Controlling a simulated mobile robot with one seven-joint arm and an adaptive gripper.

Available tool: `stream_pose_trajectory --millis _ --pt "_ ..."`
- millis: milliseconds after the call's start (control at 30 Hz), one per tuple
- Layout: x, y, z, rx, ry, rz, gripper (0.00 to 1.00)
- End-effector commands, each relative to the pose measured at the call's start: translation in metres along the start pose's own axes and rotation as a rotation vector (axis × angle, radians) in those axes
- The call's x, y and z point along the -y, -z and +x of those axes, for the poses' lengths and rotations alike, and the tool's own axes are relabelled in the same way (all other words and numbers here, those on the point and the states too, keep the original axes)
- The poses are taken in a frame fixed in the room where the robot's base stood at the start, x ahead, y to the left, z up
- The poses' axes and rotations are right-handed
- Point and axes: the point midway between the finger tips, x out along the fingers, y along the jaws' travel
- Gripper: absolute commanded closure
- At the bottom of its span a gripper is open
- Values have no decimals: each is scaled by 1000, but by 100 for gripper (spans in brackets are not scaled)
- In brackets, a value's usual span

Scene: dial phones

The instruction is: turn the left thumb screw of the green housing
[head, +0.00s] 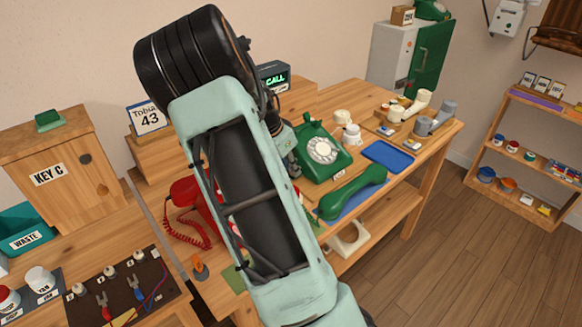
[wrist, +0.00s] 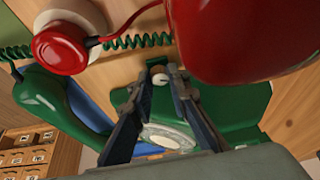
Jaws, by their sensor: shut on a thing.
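The green housing (head: 312,166) is the body of a green dial phone on the wooden bench, with a white dial (head: 322,150) on its front. In the wrist view the green housing (wrist: 240,103) lies behind my fingers, with part of its pale dial (wrist: 168,136) between them. My gripper (wrist: 159,76) is shut on a small pale thumb screw (wrist: 159,79) at the housing's edge. In the head view my arm comes down at the housing's left side, and the screw cannot be made out there.
The green handset (head: 353,193) lies on a blue mat in front of the housing. A red phone (head: 190,194) stands left of my arm. A red rounded part (wrist: 240,35) looms close to the wrist camera. A blue tray (head: 387,156) lies right of the housing.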

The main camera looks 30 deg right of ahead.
Motion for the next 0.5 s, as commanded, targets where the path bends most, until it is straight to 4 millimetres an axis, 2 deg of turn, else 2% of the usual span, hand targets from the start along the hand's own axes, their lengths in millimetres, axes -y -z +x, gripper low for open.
stream_pose_trajectory --millis 200,500 --pt "-1 0 0 1 10 -21 100" --pt "-2 0 2 2 93 -219 100"
